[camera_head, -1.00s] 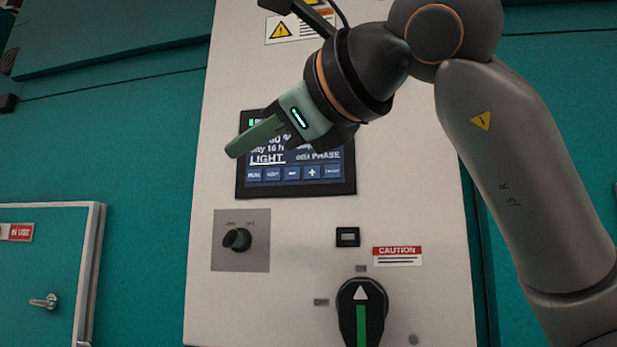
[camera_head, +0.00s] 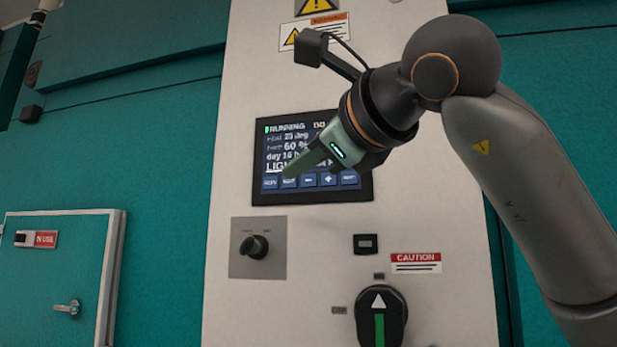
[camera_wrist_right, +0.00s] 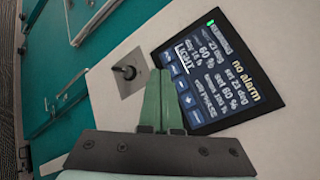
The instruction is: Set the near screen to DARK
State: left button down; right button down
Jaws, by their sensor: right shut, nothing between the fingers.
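The near screen (camera_head: 265,160) is a dark touch panel on the white cabinet front, also in the right wrist view (camera_wrist_right: 228,75). It reads RUNNING, 60 % and day 16 h, with an underlined word LIGHT partly covered by my gripper. A row of blue buttons (camera_head: 308,180) runs along its bottom edge. My right gripper (camera_head: 287,175) is shut and empty, its green fingertips in front of the lower left of the screen by the second button. In the right wrist view the fingers (camera_wrist_right: 162,75) point toward the button row; I cannot tell whether they touch. My left gripper is not in view.
Below the screen are a small black knob (camera_head: 255,246) on a grey plate, a small black module (camera_head: 366,244), a CAUTION label (camera_head: 415,262) and a large rotary switch (camera_head: 381,317). A teal door (camera_head: 55,280) with an IN USE sign is at left.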

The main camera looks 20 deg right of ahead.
aim_at(309, 180)
jog(key=shift+w+d+p, duration=0.3)
jog(key=shift+w+d, duration=0.35)
jog(key=shift+w, duration=0.35)
jog(key=shift+w+d+p, duration=0.25)
jog(key=shift+w+d, duration=0.35)
jog(key=shift+w, duration=0.35)
jog(key=shift+w+d, duration=0.1)
dwell(0.5)
jog(key=shift+w+d, duration=0.15)
jog(key=shift+w, duration=0.1)
jog(key=shift+w+d+p, duration=0.2)
jog(key=shift+w+p, duration=0.05)
jog(key=shift+p, duration=0.1)
dwell(0.6)
dwell(0.3)
jog(key=shift+s+a, duration=0.45)
jog(key=shift+s, duration=0.2)
